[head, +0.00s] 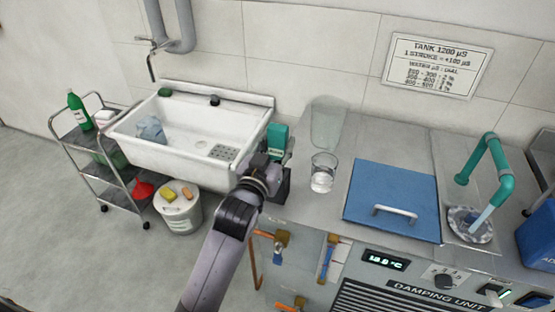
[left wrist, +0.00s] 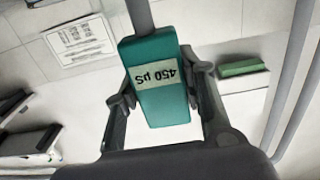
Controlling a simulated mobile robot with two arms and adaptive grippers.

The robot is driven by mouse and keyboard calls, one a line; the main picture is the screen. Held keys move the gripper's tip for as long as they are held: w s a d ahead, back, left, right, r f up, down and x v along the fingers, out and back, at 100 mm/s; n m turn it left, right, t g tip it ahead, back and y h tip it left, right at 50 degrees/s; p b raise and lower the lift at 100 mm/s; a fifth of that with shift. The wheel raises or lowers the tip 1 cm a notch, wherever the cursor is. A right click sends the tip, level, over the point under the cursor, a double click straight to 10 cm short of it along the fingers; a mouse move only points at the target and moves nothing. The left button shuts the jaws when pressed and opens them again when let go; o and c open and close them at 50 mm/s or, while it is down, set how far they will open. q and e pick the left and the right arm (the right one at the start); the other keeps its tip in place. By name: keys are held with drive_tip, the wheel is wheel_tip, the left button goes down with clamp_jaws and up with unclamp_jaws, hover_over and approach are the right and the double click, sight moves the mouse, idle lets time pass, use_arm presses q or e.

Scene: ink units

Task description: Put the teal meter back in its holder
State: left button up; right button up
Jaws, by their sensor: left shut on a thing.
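The teal meter (head: 277,137) is upright between the sink and the counter's left edge. In the left wrist view the teal meter (left wrist: 162,103) shows a pale label reading "450 µS", upside down, and a grey stem at its top end in the picture. My left gripper (head: 276,158) is shut on the meter; its fingers (left wrist: 158,88) press both sides. A dark box-like shape (head: 284,187) sits just below the gripper at the counter edge; I cannot tell if it is the holder. My right gripper is not in view.
A glass beaker (head: 322,180) and a clear tall vessel (head: 327,125) stand on the counter just right of the gripper. A blue lid (head: 393,200) lies further right. The white sink (head: 190,125) is to the left, with a bucket (head: 179,212) below.

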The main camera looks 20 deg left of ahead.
sight(278, 159)
use_arm(q)
wheel_tip(278, 159, down, 4)
drive_tip(key=shift+f, duration=0.4)
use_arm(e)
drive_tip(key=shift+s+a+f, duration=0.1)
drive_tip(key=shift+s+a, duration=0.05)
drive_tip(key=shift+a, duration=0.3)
use_arm(q)
drive_tip(key=shift+f, duration=0.1)
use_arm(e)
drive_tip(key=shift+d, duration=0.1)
use_arm(q)
drive_tip(key=o, duration=1.2)
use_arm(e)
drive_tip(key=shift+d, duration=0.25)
